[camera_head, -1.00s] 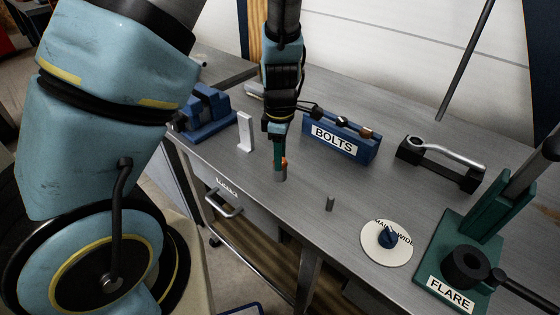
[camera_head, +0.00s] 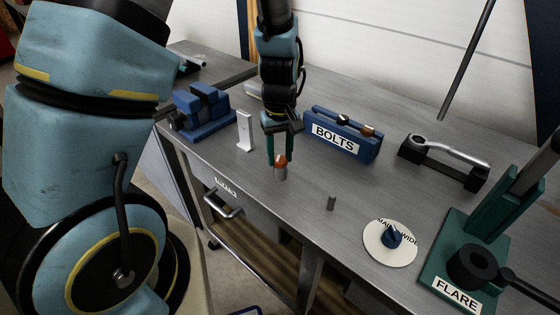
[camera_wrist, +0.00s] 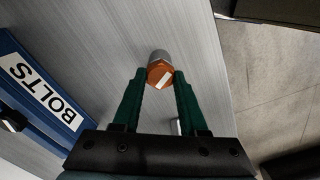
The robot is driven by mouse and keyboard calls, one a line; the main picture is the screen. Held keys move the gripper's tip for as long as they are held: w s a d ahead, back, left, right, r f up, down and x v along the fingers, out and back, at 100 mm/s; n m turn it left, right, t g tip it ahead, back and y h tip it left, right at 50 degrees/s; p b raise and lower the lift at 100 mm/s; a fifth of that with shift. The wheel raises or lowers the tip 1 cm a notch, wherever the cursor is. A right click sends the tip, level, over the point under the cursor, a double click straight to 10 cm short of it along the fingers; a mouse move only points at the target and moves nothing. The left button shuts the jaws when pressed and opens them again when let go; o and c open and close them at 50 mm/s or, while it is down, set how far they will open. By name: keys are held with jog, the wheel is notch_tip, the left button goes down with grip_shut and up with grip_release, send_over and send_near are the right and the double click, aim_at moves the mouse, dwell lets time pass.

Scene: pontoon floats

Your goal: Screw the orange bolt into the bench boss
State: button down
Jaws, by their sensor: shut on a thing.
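The orange bolt (camera_head: 281,160) sits upright at the top of the grey cylindrical bench boss (camera_head: 281,173). In the wrist view the hex head of the orange bolt (camera_wrist: 160,72), with a white mark across it, lies between my fingertips, and the grey boss (camera_wrist: 159,55) shows just beyond it. My gripper (camera_head: 280,156) points down with its green fingers on either side of the bolt head. The wrist view shows my gripper (camera_wrist: 160,76) shut on the head. The bolt's shank is hidden, so its depth in the boss cannot be told.
A blue BOLTS rack (camera_head: 342,135) stands behind right of the boss. A white upright bracket (camera_head: 244,132) and blue vise (camera_head: 202,112) are to the left.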

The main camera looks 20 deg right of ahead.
jog(key=m, duration=0.4)
jog(key=shift+f+b, duration=0.1)
jog(key=shift+b, duration=0.25)
jog(key=m, duration=0.4)
jog(key=shift+m, duration=0.3)
jog(key=m, duration=0.3)
jog(key=shift+p, duration=0.4)
jog(key=m, duration=0.1)
jog(key=m+p, duration=0.1)
jog(key=m, duration=0.2)
jog(key=shift+r+m+p, duration=0.25)
jog(key=shift+m+p, duration=0.15)
jog(key=c, duration=0.9)
grip_release()
jog(key=shift+f+m, duration=0.2)
jog(key=shift+m, duration=0.4)
jog(key=o, duration=0.3)
jog(key=shift+o, duration=0.2)
